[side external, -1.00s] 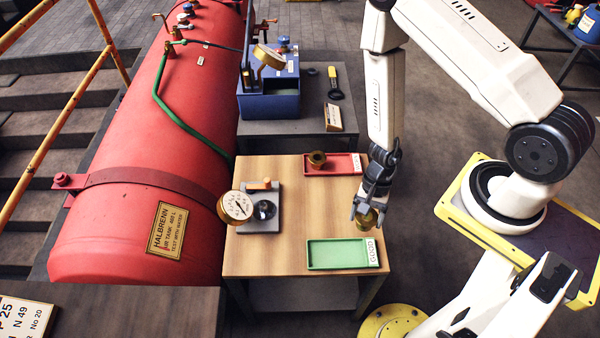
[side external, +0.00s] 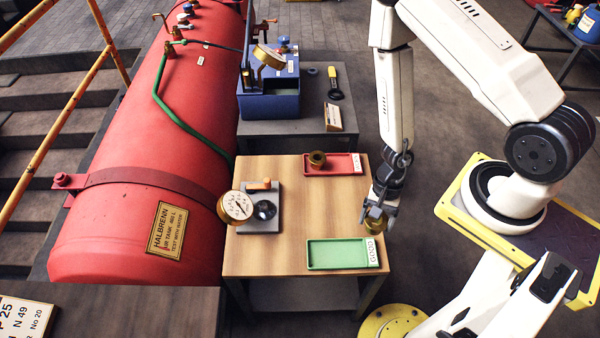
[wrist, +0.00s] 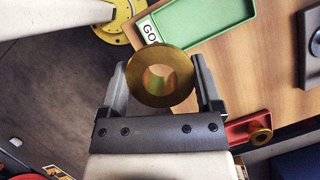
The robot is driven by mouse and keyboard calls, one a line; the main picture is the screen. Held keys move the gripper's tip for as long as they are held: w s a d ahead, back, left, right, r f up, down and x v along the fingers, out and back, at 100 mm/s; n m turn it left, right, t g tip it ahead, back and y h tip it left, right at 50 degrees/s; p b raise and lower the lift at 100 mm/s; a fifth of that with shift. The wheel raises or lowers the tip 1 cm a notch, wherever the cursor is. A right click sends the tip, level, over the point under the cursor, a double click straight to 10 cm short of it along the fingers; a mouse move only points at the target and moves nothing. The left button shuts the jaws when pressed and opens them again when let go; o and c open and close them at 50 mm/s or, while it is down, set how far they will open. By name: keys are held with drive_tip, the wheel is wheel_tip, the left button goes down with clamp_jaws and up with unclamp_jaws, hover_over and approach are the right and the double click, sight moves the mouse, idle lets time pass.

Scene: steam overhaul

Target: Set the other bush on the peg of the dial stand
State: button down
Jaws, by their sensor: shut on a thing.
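My gripper (side external: 379,208) is shut on a brass bush (side external: 375,223), at the right edge of the wooden table. In the wrist view the bush (wrist: 128,78) sits between the two fingers of my gripper (wrist: 158,62), with its open bore facing the camera. Another brass bush (side external: 317,158) stands in the red tray (side external: 344,171); it also shows in the wrist view (wrist: 259,136). The dial stand (side external: 259,225), a grey base with a round white gauge (side external: 236,206) and an orange handle, is at the table's left. Its peg is not clearly distinguishable.
The green tray marked GOOD (side external: 335,268) is empty at the front right of the table (side external: 295,210). Bare wood lies between my gripper and the dial stand. A red tank (side external: 130,180) borders the table's left. A blue box (side external: 268,100) stands on a grey bench behind.

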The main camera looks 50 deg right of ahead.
drive_tip(key=shift+w, duration=0.1)
drive_tip(key=shift+w+f+m, duration=0.3)
drive_tip(key=shift+w, duration=0.55)
drive_tip(key=w+a+f+m+t, duration=0.1)
drive_tip(key=w+a+m, duration=0.15)
drive_tip(key=w, duration=0.45)
drive_tip(key=w+a+f+m+t, duration=0.1)
drive_tip(key=w+f+m+t, duration=0.15)
drive_tip(key=w, duration=0.55)
wheel_tip(320, 180, up, 3)
drive_tip(key=m+t, duration=0.1)
drive_tip(key=m, duration=0.5)
hover_over(263, 204)
drive_tip(key=shift+f, duration=0.1)
drive_tip(key=shift+f, duration=0.25)
drive_tip(key=shift+f, duration=2.1)
drive_tip(key=shift+f+h, duration=0.3)
drive_tip(key=shift+f, duration=1.3)
drive_tip(key=shift+f, duration=0.3)
